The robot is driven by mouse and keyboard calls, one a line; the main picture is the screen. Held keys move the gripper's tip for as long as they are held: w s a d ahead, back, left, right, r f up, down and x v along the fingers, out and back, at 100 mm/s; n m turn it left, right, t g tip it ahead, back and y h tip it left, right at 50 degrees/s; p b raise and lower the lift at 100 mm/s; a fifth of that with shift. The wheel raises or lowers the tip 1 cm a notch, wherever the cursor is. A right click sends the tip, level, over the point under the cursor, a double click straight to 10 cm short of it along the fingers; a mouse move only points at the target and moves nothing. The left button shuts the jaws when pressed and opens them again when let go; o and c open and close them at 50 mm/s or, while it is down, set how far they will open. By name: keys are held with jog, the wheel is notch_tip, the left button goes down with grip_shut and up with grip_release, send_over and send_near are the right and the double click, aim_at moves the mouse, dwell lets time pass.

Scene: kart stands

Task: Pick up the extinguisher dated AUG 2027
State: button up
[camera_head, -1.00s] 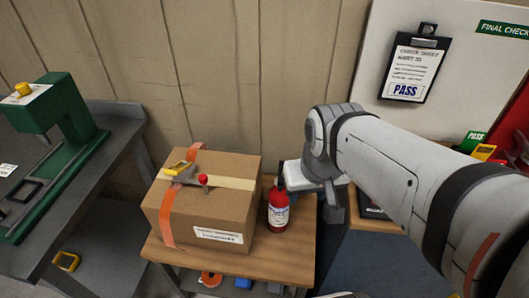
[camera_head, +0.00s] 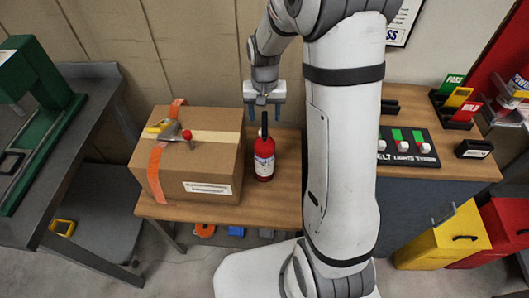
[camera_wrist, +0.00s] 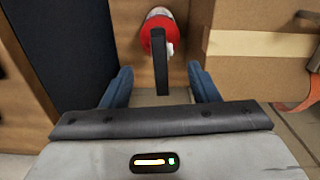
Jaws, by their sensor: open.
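A red fire extinguisher (camera_head: 264,160) with a black top and a white label stands upright on the wooden table, just right of the cardboard box. The date on its label is too small to read. My gripper (camera_head: 264,112) is open above and close to the extinguisher's black top. In the wrist view the extinguisher (camera_wrist: 158,32) shows from above, its black handle lying between the two open blue fingers of my gripper (camera_wrist: 161,85). I cannot tell whether the fingers touch it.
The cardboard box (camera_head: 215,165) with an orange strap and a tape dispenser stands close left of the extinguisher on the wooden table (camera_head: 285,200). A grey bench (camera_head: 95,110) is at left. At right are a switch panel (camera_head: 407,160) and yellow and red bins (camera_head: 450,235).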

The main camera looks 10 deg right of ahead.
aim_at(265, 128)
notch_tip(265, 128, down, 8)
jog(key=shift+r+p, duration=0.1)
jog(key=shift+p, duration=0.65)
grip_shut()
jog(key=shift+w, duration=0.1)
dwell(1.0)
